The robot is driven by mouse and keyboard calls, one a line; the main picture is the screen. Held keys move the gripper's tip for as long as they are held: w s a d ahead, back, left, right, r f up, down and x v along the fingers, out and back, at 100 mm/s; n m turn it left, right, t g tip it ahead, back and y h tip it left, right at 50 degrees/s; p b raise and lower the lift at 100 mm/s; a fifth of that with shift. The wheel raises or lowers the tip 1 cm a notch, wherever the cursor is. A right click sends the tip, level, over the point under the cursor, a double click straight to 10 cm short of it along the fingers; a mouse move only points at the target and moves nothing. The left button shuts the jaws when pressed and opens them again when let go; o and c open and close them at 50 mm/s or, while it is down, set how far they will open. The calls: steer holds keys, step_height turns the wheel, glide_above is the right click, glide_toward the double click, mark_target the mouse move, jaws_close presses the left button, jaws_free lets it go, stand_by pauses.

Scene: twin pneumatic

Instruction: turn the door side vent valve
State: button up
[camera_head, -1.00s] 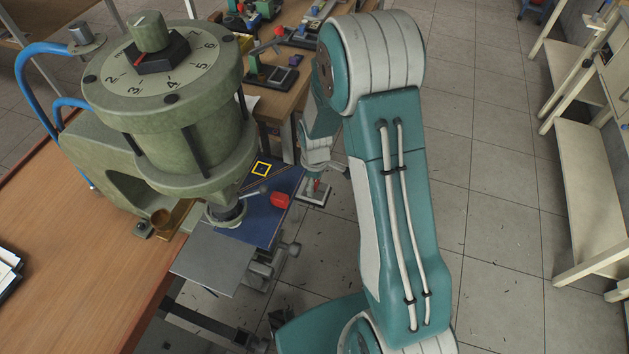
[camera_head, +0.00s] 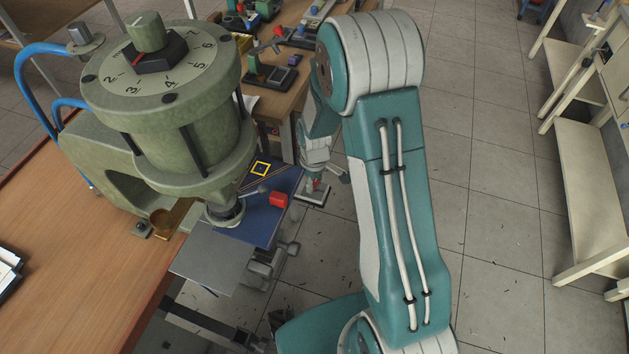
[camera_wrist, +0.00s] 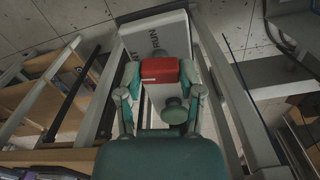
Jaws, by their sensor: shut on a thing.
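In the wrist view, a red valve handle (camera_wrist: 160,70) with a pale line sits on a pale box (camera_wrist: 158,36) with dark lettering. The two fingers of my gripper (camera_wrist: 160,76) are shut on the handle, one on each side. A round grey-green knob (camera_wrist: 175,110) is just below the handle. In the head view, my gripper (camera_head: 317,178) is small and partly hidden beyond the plates, with a little red showing at its tips over a pale surface. Which way the handle points is hard to tell there.
A green press with a numbered dial (camera_head: 160,70) stands on the wooden table (camera_head: 90,250) at left. A separate red block (camera_head: 279,199) is by a blue plate (camera_head: 255,225). Pale bars flank the box in the wrist view.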

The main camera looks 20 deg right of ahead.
steer(key=m, duration=0.4)
steer(key=shift+w+m, duration=0.1)
steer(key=shift+m, duration=0.2)
steer(key=m, duration=0.3)
steer(key=shift+m, duration=0.3)
steer(key=m, duration=0.3)
steer(key=shift+m, duration=2.2)
steer(key=shift+w, duration=0.1)
steer(key=o, duration=1.1)
steer(key=shift+o, duration=0.2)
steer(key=shift+r, duration=0.1)
